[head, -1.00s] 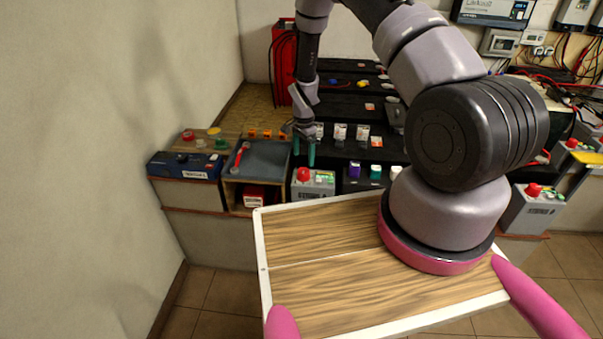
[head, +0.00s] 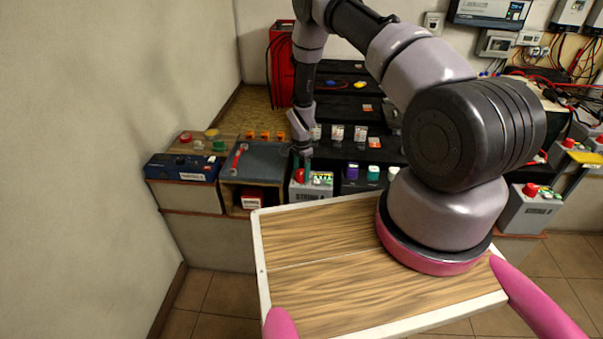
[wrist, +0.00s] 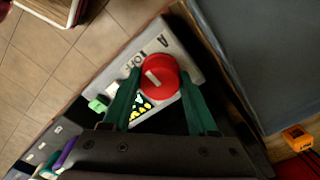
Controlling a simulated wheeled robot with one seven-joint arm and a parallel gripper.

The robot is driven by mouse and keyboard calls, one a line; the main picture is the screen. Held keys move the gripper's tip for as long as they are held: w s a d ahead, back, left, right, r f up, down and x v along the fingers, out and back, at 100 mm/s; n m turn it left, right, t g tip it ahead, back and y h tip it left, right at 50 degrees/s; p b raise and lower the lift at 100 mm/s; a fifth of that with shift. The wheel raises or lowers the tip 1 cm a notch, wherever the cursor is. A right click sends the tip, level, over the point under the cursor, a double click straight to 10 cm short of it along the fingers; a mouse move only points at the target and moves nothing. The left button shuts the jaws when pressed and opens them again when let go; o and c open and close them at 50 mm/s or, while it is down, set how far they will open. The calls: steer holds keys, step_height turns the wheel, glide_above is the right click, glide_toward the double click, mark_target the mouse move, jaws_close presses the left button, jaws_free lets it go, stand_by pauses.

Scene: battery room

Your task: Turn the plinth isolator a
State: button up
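The plinth isolator is a grey box (head: 325,190) with a round red knob (head: 299,176) on top, standing at the front of the bench. In the wrist view the red knob (wrist: 160,77) bears a pale bar mark, and the box's grey face (wrist: 176,40) carries dark lettering with an A. My gripper (head: 302,164) is over the knob and points down. In the wrist view its two green fingers (wrist: 160,84) stand either side of the knob, apart from each other, with what look like narrow gaps. Whether either finger touches the knob I cannot tell.
A grey-topped open box with a red handle (head: 238,157) stands just left of the isolator. A blue box (head: 185,167) stands further left. Purple (head: 352,171) and teal (head: 373,172) caps are to the right. Another grey box with a red knob (head: 530,190) is at far right.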

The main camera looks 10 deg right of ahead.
steer(key=shift+c, duration=1.4)
steer(key=shift+n, duration=0.3)
steer(key=n, duration=0.3)
steer(key=shift+n, duration=0.4)
steer(key=n, duration=0.4)
steer(key=shift+n, duration=0.3)
steer(key=n, duration=0.4)
steer(key=shift+n, duration=2.4)
steer(key=o, duration=1.4)
